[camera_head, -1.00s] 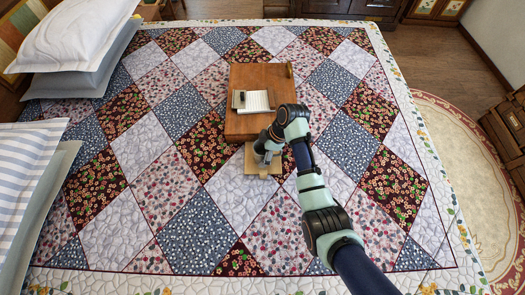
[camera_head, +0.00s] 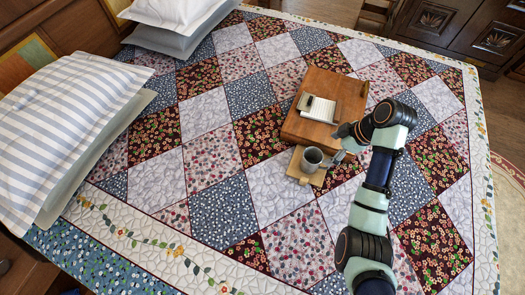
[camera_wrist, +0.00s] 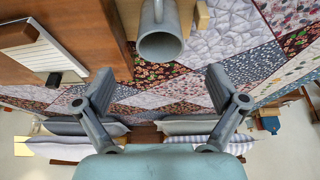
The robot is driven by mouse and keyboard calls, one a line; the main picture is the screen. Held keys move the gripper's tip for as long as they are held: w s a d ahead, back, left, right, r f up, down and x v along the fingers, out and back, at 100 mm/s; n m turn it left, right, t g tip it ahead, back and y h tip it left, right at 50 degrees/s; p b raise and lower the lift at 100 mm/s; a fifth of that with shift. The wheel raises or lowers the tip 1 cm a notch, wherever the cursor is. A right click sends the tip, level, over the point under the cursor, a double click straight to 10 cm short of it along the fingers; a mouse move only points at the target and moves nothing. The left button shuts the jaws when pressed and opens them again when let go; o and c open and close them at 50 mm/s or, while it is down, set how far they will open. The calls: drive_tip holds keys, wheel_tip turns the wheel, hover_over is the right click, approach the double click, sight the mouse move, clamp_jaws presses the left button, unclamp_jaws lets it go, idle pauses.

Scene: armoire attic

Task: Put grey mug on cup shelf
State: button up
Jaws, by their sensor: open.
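The grey mug (camera_head: 312,158) stands upright on a small light wooden stand (camera_head: 305,177) on the bed, at the front edge of a brown wooden box. I cannot tell for sure whether this stand is the cup shelf. My gripper (camera_head: 347,143) is just right of the mug in the head view. In the wrist view, my gripper (camera_wrist: 160,84) has its two fingers wide apart with nothing between them. The mug (camera_wrist: 160,42) shows ahead of the fingertips, its handle pointing up in the picture. The stand (camera_wrist: 201,17) is partly hidden behind it.
A patchwork quilt (camera_head: 215,160) covers the bed, mostly clear. Striped (camera_head: 62,130) and white pillows (camera_head: 172,10) lie at the left. Dark carved furniture (camera_head: 480,35) stands at the back right.

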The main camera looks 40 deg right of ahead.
drive_tip(key=w+a+r+m+t+h, duration=0.1)
drive_tip(key=w+a+r+t+h, duration=0.1)
drive_tip(key=w+a, duration=0.75)
drive_tip(key=w+a+r+m+t+h, duration=0.15)
drive_tip(key=w+a, duration=0.45)
drive_tip(key=a, duration=0.6)
drive_tip(key=s+a+r+t, duration=0.1)
drive_tip(key=a+r, duration=0.3)
drive_tip(key=a, duration=0.3)
drive_tip(key=s+a+r+m+t+y, duration=0.1)
drive_tip(key=a+r+t, duration=0.1)
drive_tip(key=a+r, duration=0.2)
drive_tip(key=s+a+r+m+t, duration=0.1)
drive_tip(key=a+r+t, duration=0.1)
drive_tip(key=a, duration=0.7)
drive_tip(key=shift+a+r+y, duration=0.35)
drive_tip(key=shift+r, duration=0.55)
drive_tip(key=shift+s, duration=0.1)
wheel_tip(320, 180, up, 14)
drive_tip(key=p, duration=1.4)
drive_tip(key=shift+r, duration=0.1)
